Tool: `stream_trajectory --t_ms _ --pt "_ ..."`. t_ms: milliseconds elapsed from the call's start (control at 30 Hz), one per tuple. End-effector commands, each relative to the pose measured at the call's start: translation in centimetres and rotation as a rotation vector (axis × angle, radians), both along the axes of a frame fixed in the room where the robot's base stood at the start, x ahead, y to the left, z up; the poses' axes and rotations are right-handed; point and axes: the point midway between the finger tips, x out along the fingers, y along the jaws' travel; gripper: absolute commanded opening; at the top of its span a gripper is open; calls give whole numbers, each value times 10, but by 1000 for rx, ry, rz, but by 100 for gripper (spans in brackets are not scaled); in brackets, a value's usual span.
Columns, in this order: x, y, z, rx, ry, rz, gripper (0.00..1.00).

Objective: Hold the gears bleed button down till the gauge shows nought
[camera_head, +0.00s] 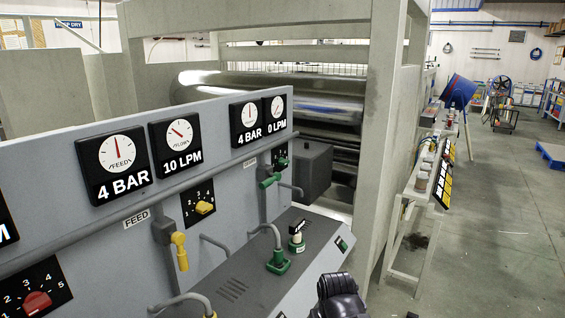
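A grey panel (225,185) carries several round gauges. The feed gauge (117,153) reads 4 BAR and the flow gauge (179,132) reads 10 LPM. Farther right, one gauge (249,113) reads 4 BAR and another (278,106) reads 0 LPM. I cannot read which gauge belongs to the gears. A white and black piece on a green base (297,241) stands on the grey ledge; I cannot tell if it is the bleed button. A black part of mine (338,296), seemingly my gripper, shows at the bottom edge, apart from the panel. Its fingers cannot be made out.
A green fitting (278,263) with a bent pipe stands on the ledge. A yellow handle (180,251), yellow knob (204,207) and red knob (38,303) stick out of the panel.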

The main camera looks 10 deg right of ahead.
Motion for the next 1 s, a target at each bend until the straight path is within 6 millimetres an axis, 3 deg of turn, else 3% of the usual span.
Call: stream_trajectory --t_ms 267,700,1000 --pt "0 0 0 0 0 0 43" --pt "0 0 0 0 0 0 1" --pt "0 0 0 0 0 0 0"
